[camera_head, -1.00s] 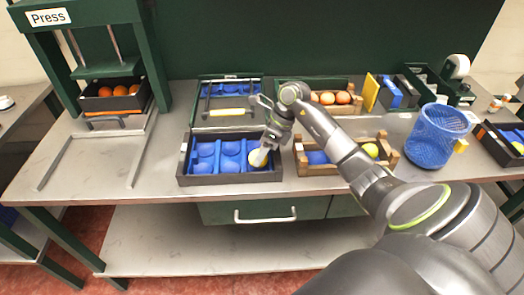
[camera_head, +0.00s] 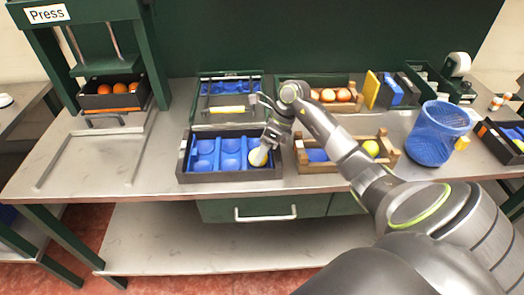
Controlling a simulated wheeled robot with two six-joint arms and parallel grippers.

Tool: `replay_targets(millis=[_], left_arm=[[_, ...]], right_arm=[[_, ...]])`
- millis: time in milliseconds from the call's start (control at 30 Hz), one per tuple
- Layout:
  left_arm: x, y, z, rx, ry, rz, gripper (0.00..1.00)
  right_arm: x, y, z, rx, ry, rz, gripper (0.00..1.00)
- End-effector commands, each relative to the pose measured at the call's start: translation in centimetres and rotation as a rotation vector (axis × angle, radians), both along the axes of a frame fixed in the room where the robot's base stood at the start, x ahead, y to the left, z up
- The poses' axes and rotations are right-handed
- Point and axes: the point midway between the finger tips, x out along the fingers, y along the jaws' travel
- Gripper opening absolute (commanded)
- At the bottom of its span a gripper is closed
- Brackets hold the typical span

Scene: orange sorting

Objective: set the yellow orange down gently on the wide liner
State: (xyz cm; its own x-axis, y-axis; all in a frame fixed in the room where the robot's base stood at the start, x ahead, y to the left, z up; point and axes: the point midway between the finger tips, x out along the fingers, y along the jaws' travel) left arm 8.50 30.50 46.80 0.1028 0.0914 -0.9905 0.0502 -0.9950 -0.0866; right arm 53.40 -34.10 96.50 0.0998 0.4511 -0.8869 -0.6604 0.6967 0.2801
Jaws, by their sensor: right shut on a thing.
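The yellow orange (camera_head: 256,159) is in my right gripper (camera_head: 263,154), at the right end of the wide blue liner (camera_head: 204,161). The liner has several moulded hollows and lies in a dark tray (camera_head: 230,176) on the bench. The other hollows in view look empty. My right gripper is shut on the orange and partly covers it. I cannot tell whether the orange touches the liner. My left gripper is not in view.
A wooden crate (camera_head: 318,168) with a blue liner and a yellow fruit (camera_head: 371,148) stands right of the tray. Behind are a crate of orange fruit (camera_head: 328,96) and a green-framed tray (camera_head: 229,118). A blue mesh basket (camera_head: 431,143) stands right.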

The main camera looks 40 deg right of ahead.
Motion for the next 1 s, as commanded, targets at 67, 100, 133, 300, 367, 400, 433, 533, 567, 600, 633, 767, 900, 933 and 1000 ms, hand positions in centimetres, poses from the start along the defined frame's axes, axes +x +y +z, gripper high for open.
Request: replay_targets(millis=[67, 100, 133, 300, 367, 400, 433, 533, 567, 600, 633, 767, 900, 933, 1000], left_arm=[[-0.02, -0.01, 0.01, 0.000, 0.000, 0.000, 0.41], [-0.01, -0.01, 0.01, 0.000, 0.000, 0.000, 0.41], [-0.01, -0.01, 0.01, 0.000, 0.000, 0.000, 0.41], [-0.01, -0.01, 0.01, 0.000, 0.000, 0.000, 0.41], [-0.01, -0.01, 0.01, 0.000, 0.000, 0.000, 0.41], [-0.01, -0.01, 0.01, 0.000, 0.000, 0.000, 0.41], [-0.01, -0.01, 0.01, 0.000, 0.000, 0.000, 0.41], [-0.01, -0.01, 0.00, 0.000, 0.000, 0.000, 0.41], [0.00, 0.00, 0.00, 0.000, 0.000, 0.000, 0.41], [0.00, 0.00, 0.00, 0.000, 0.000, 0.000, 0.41], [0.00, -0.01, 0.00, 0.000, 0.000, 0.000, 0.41], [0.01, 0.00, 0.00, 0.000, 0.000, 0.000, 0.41], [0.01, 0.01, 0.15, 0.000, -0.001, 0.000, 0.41], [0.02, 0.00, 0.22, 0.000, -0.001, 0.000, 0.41], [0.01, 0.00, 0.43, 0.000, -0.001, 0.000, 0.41]], right_arm=[[0.01, 0.00, 0.03, 0.000, 0.000, 0.000, 0.24], [0.01, 0.00, 0.03, 0.000, 0.000, 0.000, 0.50], [0.01, 0.01, 0.03, 0.000, 0.000, 0.000, 0.54], [0.01, -0.01, -0.01, -0.001, -0.001, 0.000, 0.73], [0.00, -0.03, -0.01, -0.001, 0.000, -0.001, 0.73], [0.00, -0.02, -0.02, -0.001, 0.000, -0.001, 0.73], [0.00, -0.02, -0.02, 0.000, 0.000, -0.001, 0.73], [-0.01, -0.03, -0.03, -0.001, 0.001, -0.001, 0.73], [-0.01, -0.02, -0.03, -0.001, 0.001, -0.001, 0.73], [-0.01, -0.03, -0.04, -0.001, 0.001, -0.001, 0.73], [-0.01, -0.03, -0.04, -0.001, 0.001, -0.001, 0.73], [-0.02, -0.04, -0.07, 0.000, 0.002, -0.001, 0.73], [-0.01, -0.05, 0.20, -0.001, 0.001, -0.001, 0.73], [-0.01, -0.04, 0.33, -0.001, 0.001, -0.001, 0.73], [0.01, -0.04, 0.72, -0.001, 0.000, -0.001, 0.73]])
